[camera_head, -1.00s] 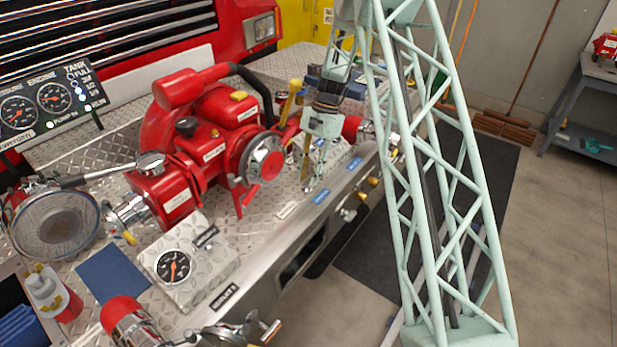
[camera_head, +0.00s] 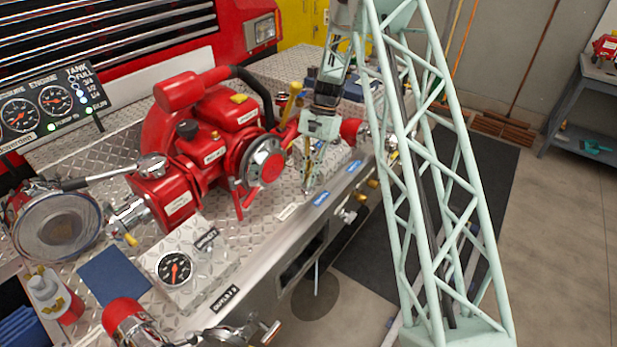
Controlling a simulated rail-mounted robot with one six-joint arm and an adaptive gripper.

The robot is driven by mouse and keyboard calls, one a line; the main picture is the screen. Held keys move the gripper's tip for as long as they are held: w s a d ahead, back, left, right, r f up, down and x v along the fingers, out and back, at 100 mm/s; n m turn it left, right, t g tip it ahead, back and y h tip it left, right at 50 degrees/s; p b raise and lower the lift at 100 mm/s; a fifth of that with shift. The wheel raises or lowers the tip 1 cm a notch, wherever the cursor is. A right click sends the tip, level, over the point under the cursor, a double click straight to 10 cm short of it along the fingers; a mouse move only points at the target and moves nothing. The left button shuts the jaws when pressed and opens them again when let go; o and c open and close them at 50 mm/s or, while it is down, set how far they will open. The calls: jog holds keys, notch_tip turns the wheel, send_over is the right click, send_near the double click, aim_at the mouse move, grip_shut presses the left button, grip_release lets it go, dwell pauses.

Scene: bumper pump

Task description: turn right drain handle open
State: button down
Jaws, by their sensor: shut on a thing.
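My gripper (camera_head: 312,178) hangs over the diamond-plate deck near its front edge, right of the red pump (camera_head: 215,145). Its fingers are closed around a small yellowish piece beside the pump, which seems to be the drain handle; the fingers hide most of it. A thin pale stream (camera_head: 317,277) runs down below the bumper's front face, onto a dark round patch (camera_head: 315,298) on the floor. Yellow-tipped knobs and a chrome valve (camera_head: 347,214) sit on the front face, right of my gripper.
A gauge block (camera_head: 174,268) stands on the deck at lower left, near a chrome-and-red fitting (camera_head: 130,322). A yellow upright handle (camera_head: 295,88) stands behind my gripper. A dark mat (camera_head: 480,190) and open floor lie to the right.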

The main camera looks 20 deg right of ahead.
dwell(0.3)
jog(key=c, duration=2.8)
grip_release()
jog(key=shift+r, duration=0.1)
jog(key=shift+v, duration=5.95)
jog(key=shift+d, duration=0.15)
